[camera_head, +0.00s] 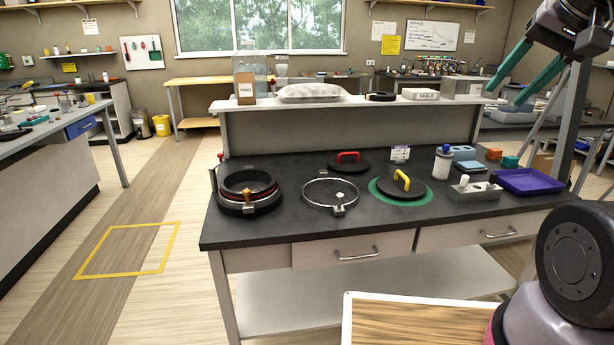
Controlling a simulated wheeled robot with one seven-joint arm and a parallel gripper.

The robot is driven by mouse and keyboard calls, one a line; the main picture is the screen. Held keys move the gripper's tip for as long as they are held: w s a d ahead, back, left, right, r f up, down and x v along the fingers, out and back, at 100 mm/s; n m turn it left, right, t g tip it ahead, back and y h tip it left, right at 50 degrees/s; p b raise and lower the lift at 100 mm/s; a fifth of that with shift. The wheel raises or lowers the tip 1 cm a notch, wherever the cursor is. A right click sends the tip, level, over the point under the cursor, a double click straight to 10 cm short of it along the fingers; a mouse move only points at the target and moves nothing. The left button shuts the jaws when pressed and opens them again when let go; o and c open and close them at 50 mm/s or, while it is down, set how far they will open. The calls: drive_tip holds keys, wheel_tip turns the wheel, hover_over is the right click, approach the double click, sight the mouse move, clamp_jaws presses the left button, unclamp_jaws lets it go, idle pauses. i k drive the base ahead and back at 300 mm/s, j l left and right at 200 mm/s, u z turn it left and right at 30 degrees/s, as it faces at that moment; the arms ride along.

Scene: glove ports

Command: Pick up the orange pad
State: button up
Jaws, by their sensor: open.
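The orange pad (494,153) is a small orange block on the dark bench top, toward the back right. A teal block (510,161) lies just right of and in front of it. My gripper (503,98) shows at the upper right, with two long teal fingers pointing down and left. The fingers are apart and nothing shows between them. In the picture the gripper is above the orange pad, clear of it; its exact distance in depth is hard to tell.
A grey holder (475,191), a blue-grey stack (466,165) and a white bottle (442,162) stand to the left. A raised shelf (345,104) runs behind. Round ports and lids fill the bench's left and middle.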

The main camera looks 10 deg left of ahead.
sight(492, 154)
drive_tip(key=i+l+u, duration=0.1)
drive_tip(key=l, duration=0.25)
drive_tip(key=i+l, duration=0.25)
drive_tip(key=l, duration=0.15)
drive_tip(key=i+l+u, duration=0.15)
drive_tip(key=l, duration=0.25)
drive_tip(key=i+l, duration=0.1)
drive_tip(key=l, duration=0.3)
drive_tip(key=i+l+u, duration=0.15)
drive_tip(key=l, duration=0.25)
drive_tip(key=i+l, duration=0.1)
drive_tip(key=l, duration=0.3)
drive_tip(key=i+l+u, duration=0.15)
drive_tip(key=l, duration=0.25)
drive_tip(key=i+l, duration=0.1)
drive_tip(key=l, duration=0.35)
drive_tip(key=u, duration=0.05)
